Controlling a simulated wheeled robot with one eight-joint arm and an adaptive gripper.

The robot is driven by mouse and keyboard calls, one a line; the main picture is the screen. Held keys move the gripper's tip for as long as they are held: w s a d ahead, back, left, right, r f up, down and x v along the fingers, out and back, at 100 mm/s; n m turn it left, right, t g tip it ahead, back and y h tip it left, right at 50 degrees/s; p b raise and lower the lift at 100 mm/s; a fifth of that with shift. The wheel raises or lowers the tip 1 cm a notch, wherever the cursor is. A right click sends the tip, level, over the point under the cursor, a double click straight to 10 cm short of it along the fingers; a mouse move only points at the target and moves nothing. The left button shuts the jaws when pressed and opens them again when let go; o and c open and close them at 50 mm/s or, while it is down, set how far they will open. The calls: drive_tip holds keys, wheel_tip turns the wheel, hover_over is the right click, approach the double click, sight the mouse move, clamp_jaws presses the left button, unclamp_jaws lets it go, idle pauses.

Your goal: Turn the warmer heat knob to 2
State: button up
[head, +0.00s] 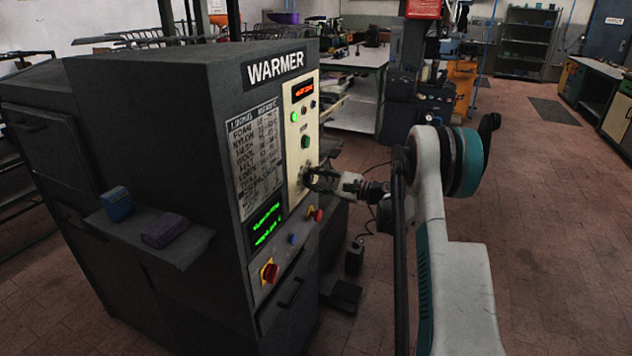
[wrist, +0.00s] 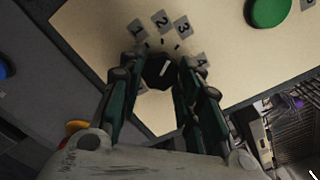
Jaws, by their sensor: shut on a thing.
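The black heat knob (wrist: 160,70) sits on the cream panel (wrist: 90,35) of the warmer (head: 170,110). Number labels 1 (wrist: 137,29), 2 (wrist: 162,20), 3 (wrist: 183,28) and 4 (wrist: 201,61) fan around it; another label is partly hidden behind the left finger. The knob's white mark slants up and right, roughly toward 3; its exact setting is hard to tell. My gripper (wrist: 162,66) is shut on the knob, one finger on each side. In the head view my gripper (head: 312,180) reaches the panel's lower part and largely hides the knob.
A green button (wrist: 268,10) lies beyond the labels. A red-and-yellow switch (head: 269,272), a blue button (head: 292,239) and a red knob (head: 316,214) are lower on the warmer. A side shelf (head: 185,243) holds two small blocks. Floor to the right is open.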

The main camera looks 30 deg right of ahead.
drive_tip(key=shift+n, duration=2.1)
drive_tip(key=o, duration=1)
drive_tip(key=shift+o, duration=0.2)
drive_tip(key=shift+d, duration=0.1)
drive_tip(key=v, duration=1.1)
drive_tip(key=shift+s+d, duration=0.25)
drive_tip(key=shift+s, duration=0.1)
